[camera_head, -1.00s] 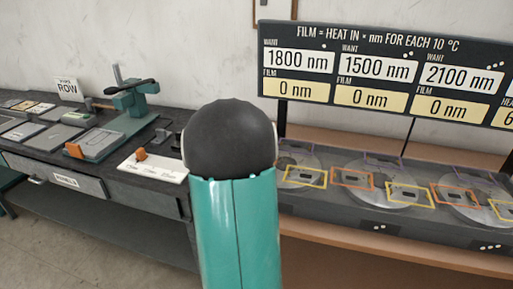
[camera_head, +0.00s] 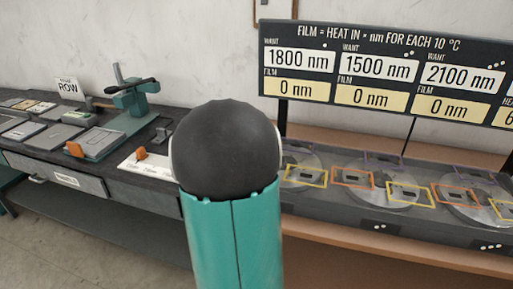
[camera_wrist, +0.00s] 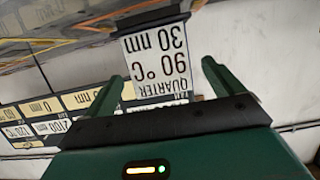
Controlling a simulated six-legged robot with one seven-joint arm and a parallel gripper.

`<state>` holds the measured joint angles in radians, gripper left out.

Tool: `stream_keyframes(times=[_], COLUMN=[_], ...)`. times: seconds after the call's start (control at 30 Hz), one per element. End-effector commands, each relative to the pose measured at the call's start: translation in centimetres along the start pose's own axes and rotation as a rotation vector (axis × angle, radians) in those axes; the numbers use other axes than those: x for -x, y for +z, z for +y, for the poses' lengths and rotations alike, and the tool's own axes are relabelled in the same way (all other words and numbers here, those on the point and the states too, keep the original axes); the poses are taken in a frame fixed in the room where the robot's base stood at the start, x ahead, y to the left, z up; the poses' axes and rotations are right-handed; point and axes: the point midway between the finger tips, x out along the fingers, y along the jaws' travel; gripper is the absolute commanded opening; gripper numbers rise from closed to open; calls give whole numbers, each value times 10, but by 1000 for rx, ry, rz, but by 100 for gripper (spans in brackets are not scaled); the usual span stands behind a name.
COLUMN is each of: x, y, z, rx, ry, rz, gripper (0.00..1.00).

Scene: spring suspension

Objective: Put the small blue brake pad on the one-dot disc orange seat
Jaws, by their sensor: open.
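My gripper (camera_wrist: 162,72) shows in the wrist view with two green fingers spread apart and nothing between them; a printed card lies beyond. In the head view my arm hides the gripper. I cannot make out a small blue brake pad in either view. The left disc (camera_head: 302,160), below the board's one-dot column, is partly covered by my arm. A yellow seat outline (camera_head: 305,177) shows on it; its orange seat is not visible. The middle disc has an orange seat outline (camera_head: 352,179) on its left.
A film board (camera_head: 385,70) stands above the disc bench (camera_head: 340,215). A dark workbench (camera_head: 120,178) at left carries several flat plates, a green press (camera_head: 130,100), an orange block (camera_head: 73,149) and a white card. Open floor lies in front at left.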

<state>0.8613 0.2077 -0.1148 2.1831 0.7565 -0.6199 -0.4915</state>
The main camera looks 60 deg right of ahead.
Motion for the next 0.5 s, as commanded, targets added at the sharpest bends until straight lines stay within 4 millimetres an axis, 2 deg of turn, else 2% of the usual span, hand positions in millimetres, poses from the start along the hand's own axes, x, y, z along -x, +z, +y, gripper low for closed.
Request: stream_keyframes(times=[0.1,0.3,0.5], x=[26,61,77], y=[-1,0,0], z=[-1,0,0], rx=[-1,-1,0], ry=[-3,-2,0], rz=[3,1,1], gripper=[93,93,93])
